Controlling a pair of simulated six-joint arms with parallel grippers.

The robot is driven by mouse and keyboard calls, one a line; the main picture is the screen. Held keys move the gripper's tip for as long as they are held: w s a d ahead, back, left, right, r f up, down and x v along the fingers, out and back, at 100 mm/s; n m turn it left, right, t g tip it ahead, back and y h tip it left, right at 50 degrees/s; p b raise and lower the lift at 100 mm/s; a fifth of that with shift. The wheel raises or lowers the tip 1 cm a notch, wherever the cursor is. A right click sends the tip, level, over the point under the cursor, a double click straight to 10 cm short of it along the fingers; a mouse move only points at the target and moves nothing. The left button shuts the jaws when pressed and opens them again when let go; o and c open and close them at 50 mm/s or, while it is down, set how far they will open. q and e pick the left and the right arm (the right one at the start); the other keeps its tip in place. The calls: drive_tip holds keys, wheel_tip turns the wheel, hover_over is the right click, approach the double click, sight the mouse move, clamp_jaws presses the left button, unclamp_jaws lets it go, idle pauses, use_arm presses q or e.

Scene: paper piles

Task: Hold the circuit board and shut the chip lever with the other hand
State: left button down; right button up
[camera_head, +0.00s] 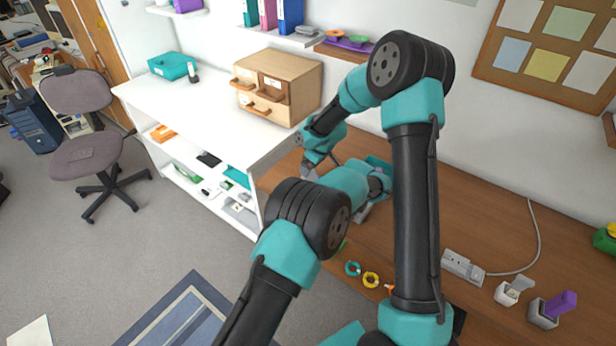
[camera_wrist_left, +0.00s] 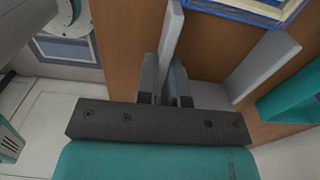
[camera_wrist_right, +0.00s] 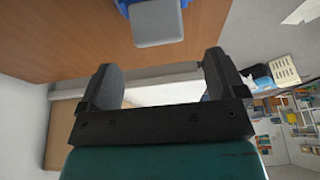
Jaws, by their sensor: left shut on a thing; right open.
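In the head view my left gripper (camera_head: 366,208) is low over the wooden desk, partly hidden by my arm. I cannot make out the chip lever.
A white cabinet (camera_head: 158,98) with a wooden drawer box (camera_head: 278,84) stands to the left. A power strip (camera_head: 462,266), a purple-topped grey block (camera_head: 544,312) and coloured rings (camera_head: 371,280) lie on the desk.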

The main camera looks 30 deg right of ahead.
sight(310, 178)
drive_tip(key=shift+s+d+f+t, duration=0.1)
drive_tip(key=shift+s+f+t, duration=0.05)
drive_tip(key=shift+f+t, duration=0.2)
drive_tip(key=shift+x, duration=3.75)
drive_tip(key=shift+r, duration=0.1)
drive_tip(key=shift+c, duration=0.3)
